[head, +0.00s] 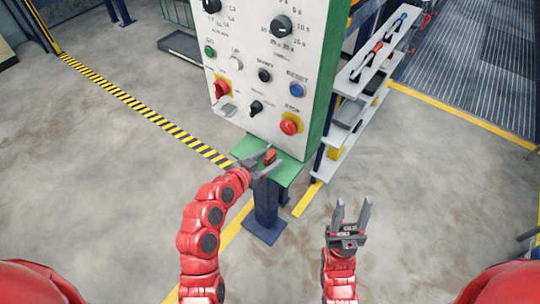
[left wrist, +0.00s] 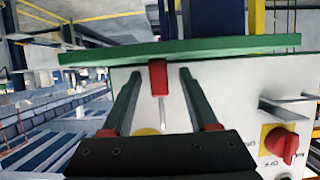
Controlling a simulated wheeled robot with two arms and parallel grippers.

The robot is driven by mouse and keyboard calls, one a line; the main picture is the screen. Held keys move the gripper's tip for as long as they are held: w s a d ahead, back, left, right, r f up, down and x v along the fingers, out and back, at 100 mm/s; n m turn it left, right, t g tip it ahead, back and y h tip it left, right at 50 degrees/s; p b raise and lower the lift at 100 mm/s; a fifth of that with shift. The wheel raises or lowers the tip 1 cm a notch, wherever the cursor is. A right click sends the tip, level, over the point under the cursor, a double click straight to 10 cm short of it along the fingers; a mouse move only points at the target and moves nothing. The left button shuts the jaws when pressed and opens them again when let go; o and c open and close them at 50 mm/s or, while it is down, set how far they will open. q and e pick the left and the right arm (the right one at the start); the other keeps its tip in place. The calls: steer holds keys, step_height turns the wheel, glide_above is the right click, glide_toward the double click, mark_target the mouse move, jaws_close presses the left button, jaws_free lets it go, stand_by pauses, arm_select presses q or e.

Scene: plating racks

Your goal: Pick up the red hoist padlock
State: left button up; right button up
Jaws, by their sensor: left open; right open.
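The small red padlock (head: 270,157) stands on the green ledge (head: 288,172) at the foot of the control panel. In the left wrist view, which looks upside down, the red padlock body (left wrist: 158,78) touches the green ledge (left wrist: 200,46), and its thin metal shackle extends away from the ledge. My left gripper (head: 261,162) is open, with its fingers at the padlock. In the wrist view the two fingers (left wrist: 156,85) lie on either side of it, with gaps visible. My right gripper (head: 352,207) is open and empty over the floor, right of the pedestal.
The white control panel (head: 262,90) with knobs and buttons rises directly behind the ledge. A red rotary switch (head: 222,89) and red stop button (head: 290,125) protrude from it. A shelf rack (head: 362,90) with tools stands at the right. The floor around the blue pedestal (head: 267,208) is clear.

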arm_select(q)
steer(key=shift+w+d+f, duration=0.25)
steer(key=shift+w+d, duration=0.05)
steer(key=shift+w, duration=0.05)
jaws_close()
steer(key=shift+r, duration=0.2)
